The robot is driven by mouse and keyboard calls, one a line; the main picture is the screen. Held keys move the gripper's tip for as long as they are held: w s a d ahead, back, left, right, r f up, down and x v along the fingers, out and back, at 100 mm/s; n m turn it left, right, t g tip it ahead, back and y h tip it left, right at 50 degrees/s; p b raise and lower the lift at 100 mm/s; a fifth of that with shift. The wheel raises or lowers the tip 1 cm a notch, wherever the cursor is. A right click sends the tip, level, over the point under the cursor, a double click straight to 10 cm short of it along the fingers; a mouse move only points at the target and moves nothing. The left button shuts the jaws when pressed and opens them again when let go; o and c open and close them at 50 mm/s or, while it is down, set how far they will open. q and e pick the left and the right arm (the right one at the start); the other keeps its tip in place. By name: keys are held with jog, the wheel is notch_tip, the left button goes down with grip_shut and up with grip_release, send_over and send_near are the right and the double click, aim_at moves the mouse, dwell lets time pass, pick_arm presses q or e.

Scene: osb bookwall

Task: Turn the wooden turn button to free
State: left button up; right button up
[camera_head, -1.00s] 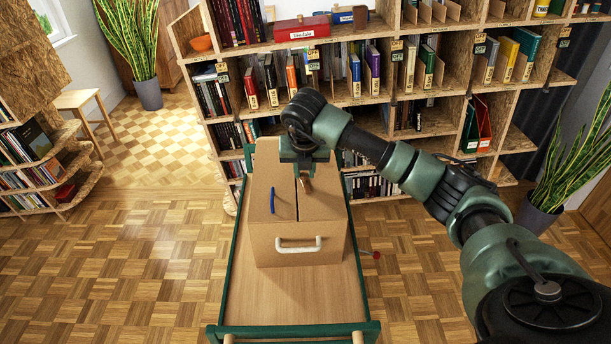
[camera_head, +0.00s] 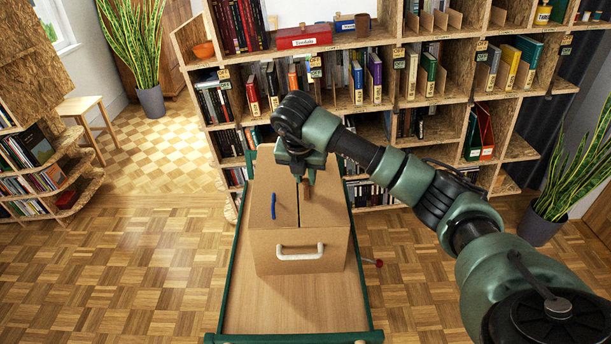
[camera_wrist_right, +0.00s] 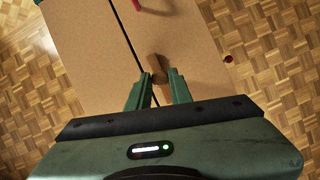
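A brown box (camera_head: 300,240) stands on a cart, with a dark seam dividing its top. The small brown wooden turn button (camera_head: 307,187) sits at the seam, partly hidden by my right gripper in the head view. The right wrist view shows the turn button (camera_wrist_right: 157,67) as a short block beside the seam. My right gripper (camera_head: 305,179) is over the box top, pointing down. In the right wrist view its two green fingers (camera_wrist_right: 159,76) are apart, with the button at or between their tips; contact cannot be told. My left gripper is not in view.
The green-edged cart (camera_head: 295,315) has bare wood before the box. A red knob (camera_head: 379,263) sticks out right of it. A bookshelf (camera_head: 400,40) stands behind; parquet floor lies clear left.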

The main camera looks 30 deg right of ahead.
jog(key=o, duration=0.4)
jog(key=shift+o, duration=0.2)
jog(key=shift+r, duration=0.1)
jog(key=b+v, duration=0.2)
jog(key=v, duration=0.5)
jog(key=shift+r, duration=0.3)
jog(key=shift+s+a, duration=0.1)
